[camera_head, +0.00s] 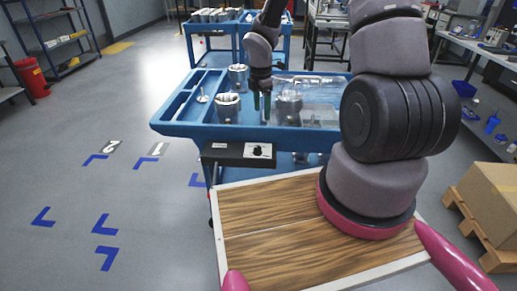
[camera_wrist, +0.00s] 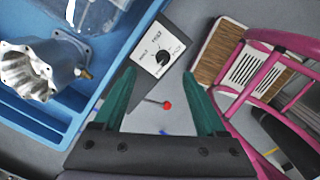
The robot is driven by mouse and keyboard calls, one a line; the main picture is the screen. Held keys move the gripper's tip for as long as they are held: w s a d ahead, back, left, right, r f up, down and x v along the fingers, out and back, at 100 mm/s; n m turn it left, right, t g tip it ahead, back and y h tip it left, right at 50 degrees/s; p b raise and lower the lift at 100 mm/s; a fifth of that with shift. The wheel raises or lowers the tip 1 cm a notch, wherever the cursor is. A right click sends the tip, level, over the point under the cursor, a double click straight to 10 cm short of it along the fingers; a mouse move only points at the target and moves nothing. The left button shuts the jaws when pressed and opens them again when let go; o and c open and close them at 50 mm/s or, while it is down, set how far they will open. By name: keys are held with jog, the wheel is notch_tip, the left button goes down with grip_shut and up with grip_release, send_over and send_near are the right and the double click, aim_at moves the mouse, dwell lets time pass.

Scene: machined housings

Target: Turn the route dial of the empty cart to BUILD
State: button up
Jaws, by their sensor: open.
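The route dial (camera_head: 257,152) is a round black knob on a white plate, on a dark box at the near edge of the blue cart (camera_head: 180,128). In the wrist view the dial (camera_wrist: 162,57) lies just beyond my fingertips, roughly between them in the picture. The printed words around it are too small to read surely, so I cannot tell its setting. My gripper (camera_head: 262,102) points down above the cart, behind the box in the head view. In the wrist view its green fingers (camera_wrist: 160,76) are apart with nothing between them. This cart carries metal housings (camera_head: 228,106).
A clear bin (camera_head: 322,100) is at the cart's right. A red-knobbed lever (camera_wrist: 167,105) shows below the dial. Another blue cart (camera_head: 209,59) with housings stands behind. A pink-framed wooden deck (camera_head: 262,215) is in front. The floor at left is open, with blue marks.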

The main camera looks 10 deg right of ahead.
aim_at(258, 147)
jog(key=f, duration=0.5)
jog(key=a+f+n, duration=0.1)
jog(key=f, duration=0.4)
jog(key=s+f+n, duration=0.1)
jog(key=f, duration=0.4)
jog(key=shift+a+f, duration=0.35)
jog(key=shift+a, duration=0.05)
jog(key=shift+c, duration=0.2)
grip_shut()
jog(key=m, duration=1.1)
jog(key=shift+m, duration=0.4)
